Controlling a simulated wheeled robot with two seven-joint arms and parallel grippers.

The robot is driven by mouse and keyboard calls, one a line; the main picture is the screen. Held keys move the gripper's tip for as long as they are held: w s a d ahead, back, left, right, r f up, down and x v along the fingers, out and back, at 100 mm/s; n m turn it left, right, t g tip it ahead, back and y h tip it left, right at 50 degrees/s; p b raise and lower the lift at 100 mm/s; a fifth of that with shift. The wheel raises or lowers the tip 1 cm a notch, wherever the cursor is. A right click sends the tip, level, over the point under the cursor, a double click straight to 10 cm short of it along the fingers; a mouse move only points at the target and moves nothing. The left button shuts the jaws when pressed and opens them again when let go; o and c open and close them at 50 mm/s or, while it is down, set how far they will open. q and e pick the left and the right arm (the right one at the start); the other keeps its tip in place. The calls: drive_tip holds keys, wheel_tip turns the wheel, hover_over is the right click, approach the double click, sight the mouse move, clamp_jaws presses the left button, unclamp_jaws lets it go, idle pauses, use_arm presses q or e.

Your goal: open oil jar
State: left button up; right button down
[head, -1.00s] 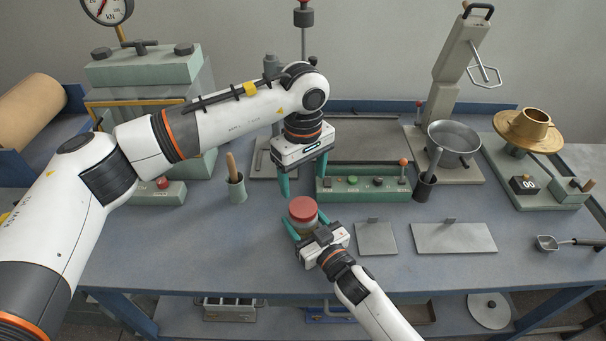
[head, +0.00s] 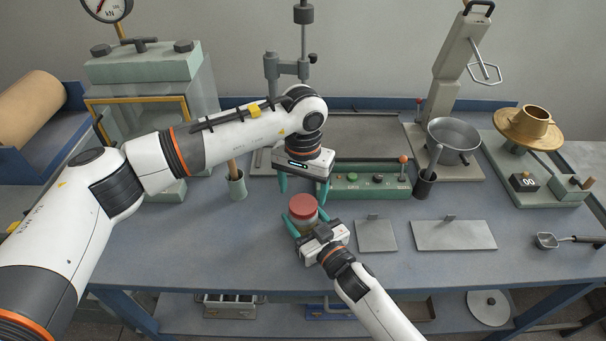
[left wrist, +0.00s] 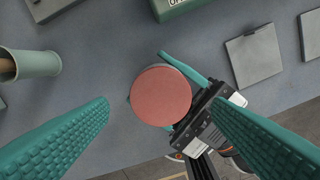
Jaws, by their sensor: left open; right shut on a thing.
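The oil jar (head: 305,225) stands upright on the bench with its red lid (head: 302,206) on top. My right gripper (head: 304,227) is shut on the jar's body from the front, below the lid. My left gripper (head: 304,190) is open and points down, above and a little behind the lid, not touching it. In the left wrist view the red lid (left wrist: 161,95) lies between the two open green fingers (left wrist: 155,135), lower than their tips. The jar's body is mostly hidden there by the lid.
A green control box (head: 368,183) with buttons stands behind the jar. A green cup with a wooden-handled tool (head: 237,187) is to the left. Two flat grey plates (head: 376,237) (head: 453,236) lie to the right.

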sight(303, 203)
use_arm(q)
drive_tip(key=shift+f, duration=1.75)
